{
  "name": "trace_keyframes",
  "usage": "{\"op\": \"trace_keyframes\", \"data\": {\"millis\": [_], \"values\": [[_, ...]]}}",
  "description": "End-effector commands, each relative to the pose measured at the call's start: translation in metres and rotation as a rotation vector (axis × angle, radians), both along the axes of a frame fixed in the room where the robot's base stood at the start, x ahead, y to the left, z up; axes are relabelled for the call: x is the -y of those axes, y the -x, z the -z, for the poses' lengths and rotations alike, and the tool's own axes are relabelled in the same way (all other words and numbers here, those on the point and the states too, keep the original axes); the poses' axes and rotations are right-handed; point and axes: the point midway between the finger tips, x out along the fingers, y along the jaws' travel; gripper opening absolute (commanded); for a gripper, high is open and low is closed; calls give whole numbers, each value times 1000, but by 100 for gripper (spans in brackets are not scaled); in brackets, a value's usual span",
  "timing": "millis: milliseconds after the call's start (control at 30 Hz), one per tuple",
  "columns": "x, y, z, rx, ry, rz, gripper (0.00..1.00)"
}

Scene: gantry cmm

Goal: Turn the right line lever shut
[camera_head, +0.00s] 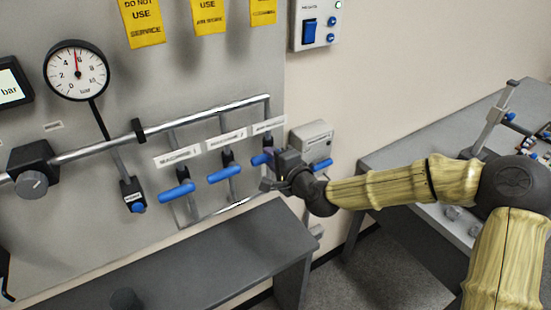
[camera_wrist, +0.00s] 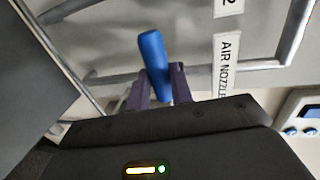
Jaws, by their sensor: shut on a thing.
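The right line lever is a blue handle (camera_head: 262,158) under the AIR NOZZLE label (camera_head: 268,125) on the grey wall panel. In the wrist view the blue lever (camera_wrist: 152,52) stands between the fingers of my gripper (camera_wrist: 160,88), which is shut on it. Its handle runs roughly along the AIR NOZZLE label (camera_wrist: 227,65). In the head view my gripper (camera_head: 268,180) covers part of the lever and its valve. Two similar blue levers, under MACHINE 1 (camera_head: 177,194) and MACHINE 2 (camera_head: 224,174), sit to the left, both nearly level across their pipes.
A pipe (camera_head: 90,147) runs along the panel, with a pressure gauge (camera_head: 76,70) and a black knob (camera_head: 33,184). A grey box (camera_head: 311,135) with a blue handle (camera_head: 320,164) is close on the right. A dark bench (camera_head: 190,265) stands below; a table (camera_head: 400,160) lies right.

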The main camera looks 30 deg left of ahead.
Motion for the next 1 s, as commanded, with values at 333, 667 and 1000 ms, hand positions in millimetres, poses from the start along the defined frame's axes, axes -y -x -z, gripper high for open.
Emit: {"op": "trace_keyframes", "data": {"millis": [333,667,1000], "values": [[1,-1,0,-4,-1,3,44],[3,0,0,-1,-1,2,44],[42,19,-8,1,1,5,44]]}}
